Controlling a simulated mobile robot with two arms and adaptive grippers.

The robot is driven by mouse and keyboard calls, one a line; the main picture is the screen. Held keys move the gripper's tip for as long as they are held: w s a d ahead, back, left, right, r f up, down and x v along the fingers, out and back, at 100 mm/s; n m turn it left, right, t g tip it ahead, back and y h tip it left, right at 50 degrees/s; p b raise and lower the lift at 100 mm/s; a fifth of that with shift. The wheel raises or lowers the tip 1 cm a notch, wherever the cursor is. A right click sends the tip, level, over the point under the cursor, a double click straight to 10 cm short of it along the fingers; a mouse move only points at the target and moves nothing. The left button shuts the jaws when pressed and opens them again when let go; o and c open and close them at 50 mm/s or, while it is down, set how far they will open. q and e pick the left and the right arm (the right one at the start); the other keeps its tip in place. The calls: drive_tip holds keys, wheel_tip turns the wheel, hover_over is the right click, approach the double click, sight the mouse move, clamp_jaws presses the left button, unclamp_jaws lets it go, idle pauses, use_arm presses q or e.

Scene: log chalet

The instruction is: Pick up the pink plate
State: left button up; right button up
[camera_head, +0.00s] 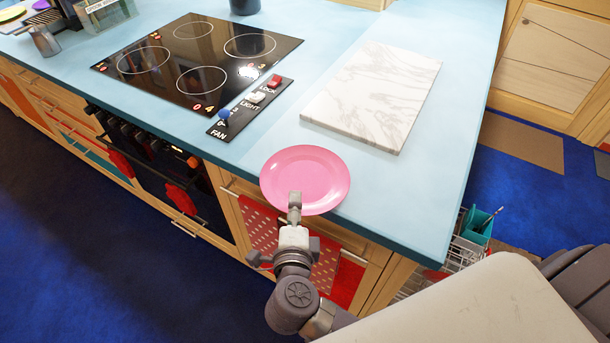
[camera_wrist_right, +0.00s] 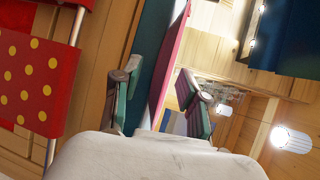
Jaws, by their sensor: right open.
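The pink plate (camera_head: 306,176) lies flat on the light blue counter (camera_head: 240,175) at its front edge, near the corner. Its rim seems to reach slightly past the counter's edge. My right gripper (camera_head: 294,207) is at the plate's near rim, with one finger showing over the rim. In the right wrist view the plate (camera_wrist_right: 173,62) appears edge-on as a pink strip between the open fingers of the right gripper (camera_wrist_right: 160,93). I cannot tell whether a finger touches it. The left gripper is not in view.
A marble board (camera_head: 375,95) lies behind the plate, and a black cooktop (camera_head: 197,62) with a switch panel (camera_head: 250,107) is to the left. Below the counter's front edge hangs a red dotted cloth (camera_head: 262,228). Bare counter surrounds the plate's far side.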

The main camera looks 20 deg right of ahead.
drive_tip(key=shift+w+d+f, duration=0.1)
drive_tip(key=shift+w+d, duration=0.05)
drive_tip(key=shift+w, duration=0.2)
clamp_jaws()
idle(0.4)
